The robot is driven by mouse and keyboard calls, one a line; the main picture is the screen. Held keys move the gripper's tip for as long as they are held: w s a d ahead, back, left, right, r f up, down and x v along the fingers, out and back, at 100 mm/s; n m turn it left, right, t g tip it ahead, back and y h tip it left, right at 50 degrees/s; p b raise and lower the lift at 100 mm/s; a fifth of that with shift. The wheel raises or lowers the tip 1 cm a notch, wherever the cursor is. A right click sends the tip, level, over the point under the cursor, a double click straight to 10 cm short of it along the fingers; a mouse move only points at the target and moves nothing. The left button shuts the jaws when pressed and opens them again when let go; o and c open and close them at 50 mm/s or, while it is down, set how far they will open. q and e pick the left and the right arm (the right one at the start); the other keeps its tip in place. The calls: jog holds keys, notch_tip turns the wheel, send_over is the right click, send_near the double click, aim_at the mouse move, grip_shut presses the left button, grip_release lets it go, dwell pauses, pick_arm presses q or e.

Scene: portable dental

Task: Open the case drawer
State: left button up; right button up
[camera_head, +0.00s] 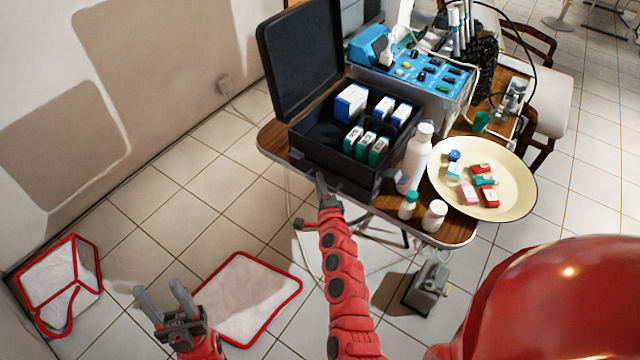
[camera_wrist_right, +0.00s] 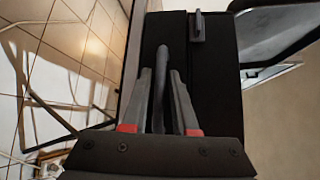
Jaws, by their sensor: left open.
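The black case (camera_head: 335,170) stands on the wooden table with its lid (camera_head: 300,55) raised and boxes inside. Its dark front face (camera_wrist_right: 215,110) fills the middle of the right wrist view. My right gripper (camera_head: 323,188) is at the case's lower front left corner. In the right wrist view, its two fingers (camera_wrist_right: 162,90) stand apart on either side of a dark curved handle (camera_wrist_right: 160,85), with a gap visible beside the handle. Whether a finger touches it is unclear. My left gripper (camera_head: 165,297) is open and empty, low at the left, far from the case.
White bottles (camera_head: 415,160) stand right of the case front, by a cream plate (camera_head: 510,200) with small boxes. A blue-topped dental unit (camera_head: 420,75) is behind. Red-edged white pieces (camera_head: 245,298) lie on the floor.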

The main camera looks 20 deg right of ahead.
grip_shut()
dwell(1.3)
